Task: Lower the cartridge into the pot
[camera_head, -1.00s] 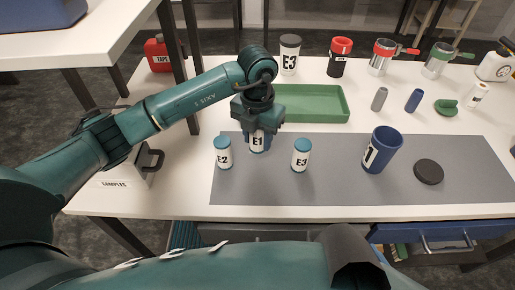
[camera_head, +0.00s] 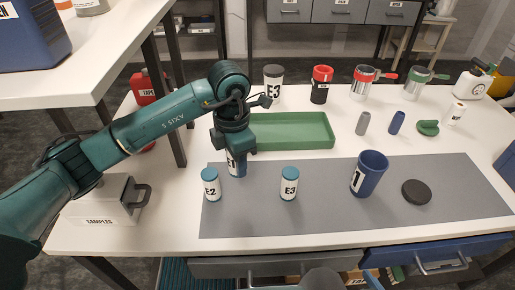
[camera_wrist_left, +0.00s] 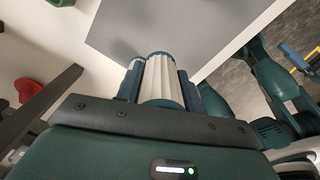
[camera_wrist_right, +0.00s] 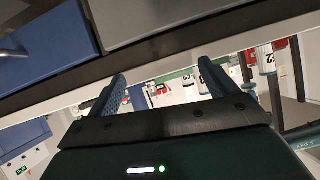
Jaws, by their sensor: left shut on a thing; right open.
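My left gripper (camera_head: 236,152) is shut on the white cartridge marked E1 (camera_head: 237,168), at the back left of the grey mat. The left wrist view shows the cartridge's ribbed white side (camera_wrist_left: 162,82) between the fingers. I cannot tell whether its base touches the mat. The pot (camera_head: 369,178), an open blue cup marked 1, stands upright on the mat to the right, well apart from the cartridge. Its inside bottom is hidden. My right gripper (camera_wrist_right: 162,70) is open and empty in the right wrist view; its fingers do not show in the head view.
Teal-capped cartridges E2 (camera_head: 210,185) and E3 (camera_head: 289,184) stand in front of E1, on either side. A black disc (camera_head: 416,192) lies right of the pot. A green tray (camera_head: 300,131) is behind the mat. The mat (camera_head: 325,205) is clear between E3 and the pot.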

